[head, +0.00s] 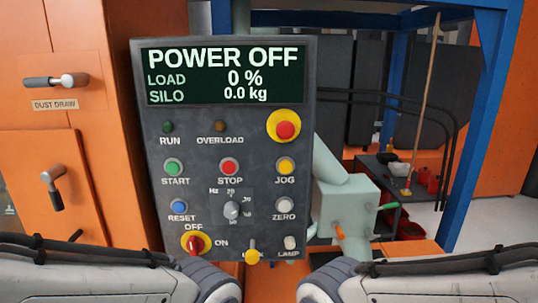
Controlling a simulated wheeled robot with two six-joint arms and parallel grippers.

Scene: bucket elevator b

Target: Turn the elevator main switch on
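The main switch (195,244) is a red rotary handle on a yellow round plate at the lower left of the grey control panel (222,140). OFF is printed above it and ON to its right. The red handle stands roughly upright, in line with OFF. The panel's display (222,75) reads POWER OFF, LOAD 0 %, SILO 0.0 kg. My two arms come in at the bottom left and bottom right, just below the panel. Neither gripper shows, so their fingers cannot be seen.
A yellow-topped knob (252,255) and a lamp switch (290,243) sit right of the main switch. A red emergency button (285,129) is above. An orange cabinet (50,140) with handles stands left. A pale green machine housing (345,200) is right of the panel.

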